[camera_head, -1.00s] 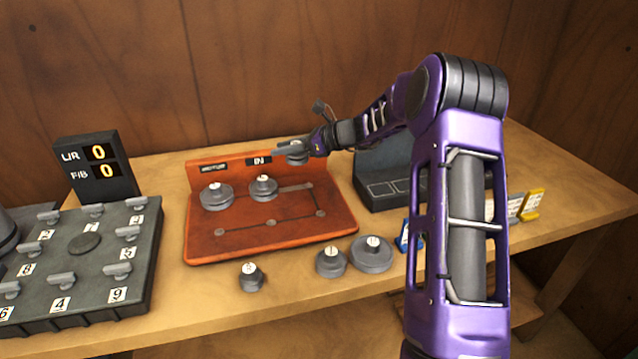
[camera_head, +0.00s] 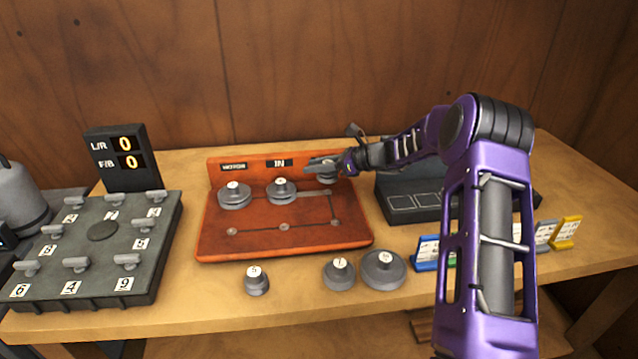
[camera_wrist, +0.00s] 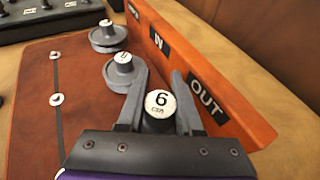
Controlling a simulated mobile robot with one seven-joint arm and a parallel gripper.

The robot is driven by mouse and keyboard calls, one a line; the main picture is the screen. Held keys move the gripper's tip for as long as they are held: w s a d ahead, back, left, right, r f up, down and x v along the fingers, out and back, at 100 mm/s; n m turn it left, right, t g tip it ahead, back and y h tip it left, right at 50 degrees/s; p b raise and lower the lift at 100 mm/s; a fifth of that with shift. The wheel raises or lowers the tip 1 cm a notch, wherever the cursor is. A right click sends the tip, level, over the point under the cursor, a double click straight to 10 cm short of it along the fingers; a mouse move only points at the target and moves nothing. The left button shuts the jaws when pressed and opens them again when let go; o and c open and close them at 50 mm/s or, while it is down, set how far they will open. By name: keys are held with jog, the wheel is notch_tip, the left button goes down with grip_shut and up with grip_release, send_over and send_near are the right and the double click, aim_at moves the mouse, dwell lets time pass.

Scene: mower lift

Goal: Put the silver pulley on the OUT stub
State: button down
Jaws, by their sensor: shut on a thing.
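My gripper (camera_head: 326,164) is shut on a grey-silver pulley (camera_head: 327,178) at the back right of the orange board (camera_head: 215,240). In the wrist view the pulley's cap (camera_wrist: 160,103) reads 6 and sits between the two fingers. The OUT label (camera_wrist: 207,98) is on the board's upright back strip, just right of the fingers. The OUT stub is hidden by the pulley and gripper, so I cannot tell whether the pulley is seated on it. Two other grey pulleys stand on the board, under the MOTOR label (camera_head: 234,167) and the IN label (camera_head: 279,163).
Several loose pulleys, including a small one (camera_head: 257,280) and a wide one (camera_head: 384,270), stand on the table in front of the board. A dark tray (camera_head: 410,205) is right of the board. A numbered dark panel (camera_head: 100,255) and a display (camera_head: 125,160) are at left.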

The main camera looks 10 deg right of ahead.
aim_at(317, 190)
jog(key=shift+f, duration=2.2)
jog(key=shift+f+b, duration=0.2)
jog(key=shift+b, duration=0.1)
jog(key=c, duration=0.6)
grip_release()
jog(key=shift+d+r, duration=0.1)
jog(key=shift+r, duration=0.2)
jog(key=v, duration=1.1)
jog(key=shift+s+d+p, duration=0.2)
jog(key=shift+d+p, duration=0.2)
